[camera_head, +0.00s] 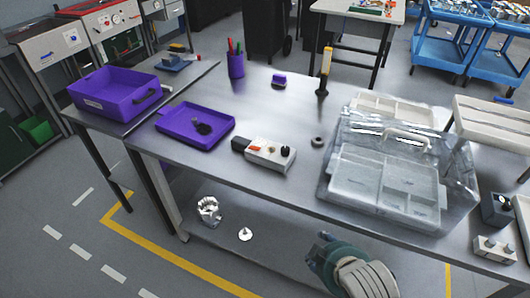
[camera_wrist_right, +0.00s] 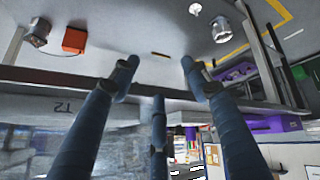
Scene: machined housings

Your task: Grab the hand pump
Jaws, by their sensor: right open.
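No thing in view is clearly marked as the hand pump. I cannot tell which, if either, is the pump. My right gripper (camera_wrist_right: 160,75) is open and empty in the right wrist view, near the table edge. In the head view my right arm shows at the bottom, in front of the table. My left gripper is out of view.
A clear plastic-covered case (camera_head: 385,185) fills the table's right side. A purple tray (camera_head: 172,135), purple bin (camera_head: 110,105) and purple pen cup (camera_head: 236,66) are left. A small dark ring (camera_head: 317,141) lies beside the case. Metal parts (camera_head: 208,208) sit below the tabletop.

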